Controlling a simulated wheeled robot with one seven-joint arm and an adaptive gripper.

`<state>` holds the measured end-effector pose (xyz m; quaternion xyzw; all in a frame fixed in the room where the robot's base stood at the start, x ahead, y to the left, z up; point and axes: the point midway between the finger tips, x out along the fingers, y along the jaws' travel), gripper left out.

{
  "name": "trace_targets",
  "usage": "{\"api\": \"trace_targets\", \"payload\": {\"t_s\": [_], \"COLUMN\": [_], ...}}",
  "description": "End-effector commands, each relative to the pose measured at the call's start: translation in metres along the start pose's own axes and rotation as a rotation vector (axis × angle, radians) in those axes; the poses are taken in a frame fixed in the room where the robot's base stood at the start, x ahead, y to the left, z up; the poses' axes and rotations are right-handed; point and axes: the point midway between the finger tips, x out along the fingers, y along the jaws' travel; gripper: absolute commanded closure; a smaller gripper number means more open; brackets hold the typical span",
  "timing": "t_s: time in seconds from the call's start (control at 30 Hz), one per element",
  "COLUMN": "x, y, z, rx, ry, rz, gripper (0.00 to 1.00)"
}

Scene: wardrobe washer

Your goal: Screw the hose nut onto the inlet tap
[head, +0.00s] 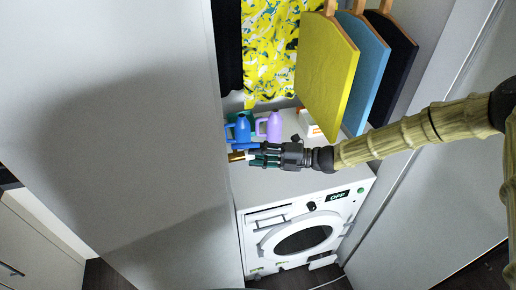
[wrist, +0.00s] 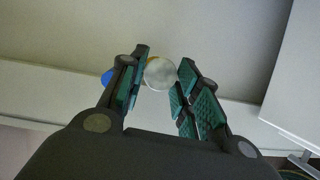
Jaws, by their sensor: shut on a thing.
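In the head view, my gripper (head: 262,156) is above the top of the washer, pointing left. It is shut on a small pale round piece, the hose nut (head: 250,155). In the wrist view, the nut (wrist: 159,74) shows as a pale grey disc between the teal finger pads of my gripper (wrist: 163,80). The brass inlet tap (head: 236,157) is just left of the nut, close to the grey panel, with a blue part above it. A sliver of brass and a blue part show behind the nut and left finger in the wrist view. Whether nut and tap touch or thread, I cannot tell. No hose is distinguishable.
The white washer (head: 301,236) stands below, its display reading OFF. A blue jug (head: 241,131), a purple jug (head: 273,125) and a white-and-orange box (head: 308,122) stand behind my gripper. Yellow (head: 326,72), blue and dark panels hang above. A tall grey panel (head: 150,130) bounds the left.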

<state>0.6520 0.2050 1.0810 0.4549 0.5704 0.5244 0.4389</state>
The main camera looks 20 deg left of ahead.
Motion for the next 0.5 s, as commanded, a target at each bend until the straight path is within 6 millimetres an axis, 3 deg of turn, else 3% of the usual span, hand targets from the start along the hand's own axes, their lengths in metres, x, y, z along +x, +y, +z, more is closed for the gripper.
{"api": "trace_targets", "payload": {"t_s": [0.27, 0.3, 0.4, 0.5], "x": [-0.0001, -0.0001, -0.0001, 0.0001], "y": [-0.0003, -0.0003, 0.0, 0.0011], "z": [0.0004, 0.0004, 0.0003, 0.0006], "rx": [0.017, 0.017, 0.017, 0.016], "ry": [-0.001, -0.001, 0.0, 0.0], "rz": [-0.006, -0.006, -0.005, -0.004], "gripper": [0.97, 0.61, 0.43, 0.43]}}
